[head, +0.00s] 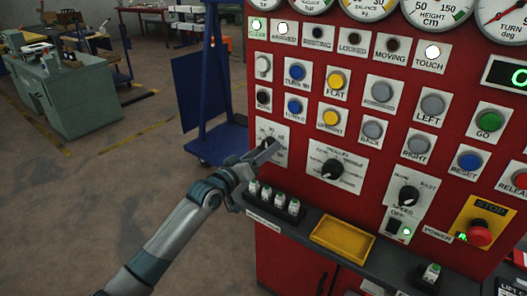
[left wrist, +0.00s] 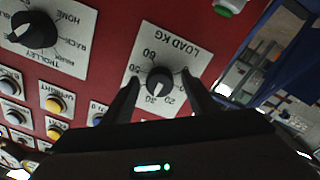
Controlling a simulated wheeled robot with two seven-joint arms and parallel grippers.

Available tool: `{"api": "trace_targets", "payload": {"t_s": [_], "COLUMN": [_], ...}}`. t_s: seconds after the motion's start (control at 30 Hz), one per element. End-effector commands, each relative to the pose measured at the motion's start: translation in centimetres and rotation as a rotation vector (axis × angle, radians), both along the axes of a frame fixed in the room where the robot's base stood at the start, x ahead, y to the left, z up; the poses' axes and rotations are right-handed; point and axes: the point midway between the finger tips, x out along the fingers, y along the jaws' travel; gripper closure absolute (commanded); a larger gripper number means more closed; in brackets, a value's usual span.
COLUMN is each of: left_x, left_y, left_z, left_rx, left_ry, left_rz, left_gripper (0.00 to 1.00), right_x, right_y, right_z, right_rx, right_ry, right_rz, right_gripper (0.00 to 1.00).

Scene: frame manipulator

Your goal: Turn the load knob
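The load knob (left wrist: 160,81) is a black round knob on a white plate marked LOAD KG (left wrist: 150,57), on the red panel. The left wrist view shows it upside down, with the knob's white mark toward the 20 and 30 side. My left gripper (left wrist: 161,78) is open, with one finger on each side of the knob and a small gap visible on both sides. In the head view my left gripper (head: 266,153) reaches the load plate (head: 272,134) at the panel's left edge and partly hides the knob. My right gripper is not in view.
The trolley knob (head: 332,169) is beside the load plate. Colored push buttons sit above. A blue cart (head: 205,100) stands left of the panel.

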Motion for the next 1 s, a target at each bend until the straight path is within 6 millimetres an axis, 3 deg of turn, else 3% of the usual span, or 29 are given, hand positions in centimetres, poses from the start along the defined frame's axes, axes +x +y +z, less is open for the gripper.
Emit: {"api": "trace_targets", "payload": {"t_s": [0.47, 0.67, 1.0], "left_x": [-1.0, -3.2, -8.6], "left_y": [0.9, 2.6, 6.7], "left_z": [-0.1, -0.2, -0.5], "left_rx": [-0.001, 0.0, 0.0], "left_ry": [-0.001, -0.002, -0.002], "left_rz": [0.001, 0.001, 0.001], "left_gripper": [0.47, 0.47, 0.47], "right_x": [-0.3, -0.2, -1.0], "right_y": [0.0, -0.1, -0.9], "right_z": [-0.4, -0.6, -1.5], "right_rx": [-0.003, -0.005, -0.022], "right_ry": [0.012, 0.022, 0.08], "right_rz": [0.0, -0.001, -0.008], "right_gripper": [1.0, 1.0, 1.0]}}
